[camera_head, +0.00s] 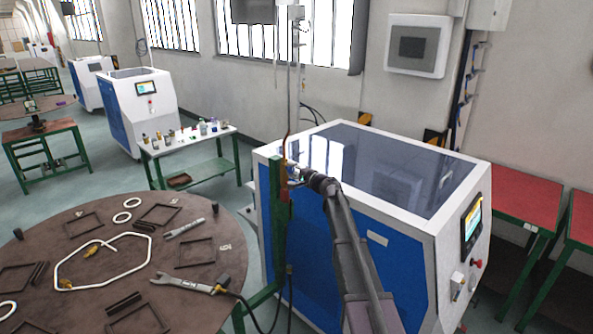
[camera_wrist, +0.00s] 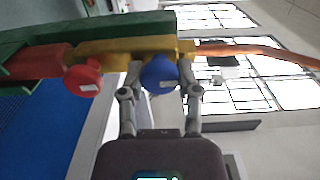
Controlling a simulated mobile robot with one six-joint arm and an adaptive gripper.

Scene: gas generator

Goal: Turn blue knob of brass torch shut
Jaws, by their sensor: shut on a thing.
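The brass torch (camera_wrist: 115,50) lies across the top of the wrist view, with a copper tube (camera_wrist: 250,50) running to the right. Its blue knob (camera_wrist: 160,75) sits between the two fingers of my gripper (camera_wrist: 160,88), which is shut on it. A red knob (camera_wrist: 83,78) is on the torch to the left, apart from the fingers. In the head view my gripper (camera_head: 294,172) is at the upright torch beside the green post; my arm hides part of it and the knobs are too small to make out.
A green post (camera_head: 276,215) carries the torch. The blue and white generator cabinet (camera_head: 340,255) stands close behind. A round brown table (camera_head: 130,250) with frames, a bent white tube and wrench-like tools is at left.

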